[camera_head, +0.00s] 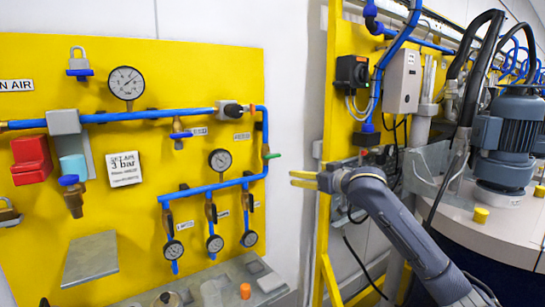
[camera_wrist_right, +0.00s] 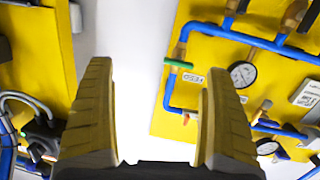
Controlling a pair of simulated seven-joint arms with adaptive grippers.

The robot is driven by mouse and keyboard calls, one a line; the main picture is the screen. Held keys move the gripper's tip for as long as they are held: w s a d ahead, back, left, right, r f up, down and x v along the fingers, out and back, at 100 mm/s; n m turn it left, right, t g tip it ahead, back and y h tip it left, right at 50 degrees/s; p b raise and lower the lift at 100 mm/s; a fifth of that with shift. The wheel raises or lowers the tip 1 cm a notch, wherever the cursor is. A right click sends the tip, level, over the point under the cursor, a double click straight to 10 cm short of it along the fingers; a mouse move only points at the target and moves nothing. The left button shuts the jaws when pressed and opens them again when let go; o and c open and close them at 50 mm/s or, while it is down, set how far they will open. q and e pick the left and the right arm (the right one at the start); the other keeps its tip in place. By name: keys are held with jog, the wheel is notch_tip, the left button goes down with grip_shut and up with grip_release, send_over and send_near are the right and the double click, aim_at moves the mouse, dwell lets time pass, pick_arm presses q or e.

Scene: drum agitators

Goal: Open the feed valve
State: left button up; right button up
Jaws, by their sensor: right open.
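A valve with a green handle (camera_head: 271,156) sits on the vertical blue pipe at the right edge of the yellow panel. It also shows in the right wrist view (camera_wrist_right: 178,64), beside a small white label (camera_wrist_right: 193,77) that I cannot read surely. Which valve is the feed valve is not clear from the labels. My right gripper (camera_head: 303,180) is open and empty, its yellow fingers pointing left, to the right of and slightly below the green handle and apart from it. In the wrist view its two fingers (camera_wrist_right: 157,72) stand wide apart. My left gripper is not in view.
The yellow panel (camera_head: 150,75) carries blue pipes, several gauges such as one at the top (camera_head: 126,83), and a red box (camera_head: 31,160). A yellow post (camera_head: 329,130) and a grey motor (camera_head: 510,135) stand right. White wall lies between panel and post.

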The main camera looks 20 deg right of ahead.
aim_at(274, 155)
jog(key=s+a+r+t+y, duration=0.1)
jog(key=a+r+y, duration=0.1)
jog(key=a+r, duration=0.1)
jog(key=x, duration=1.6)
jog(key=shift+w+a, duration=0.3)
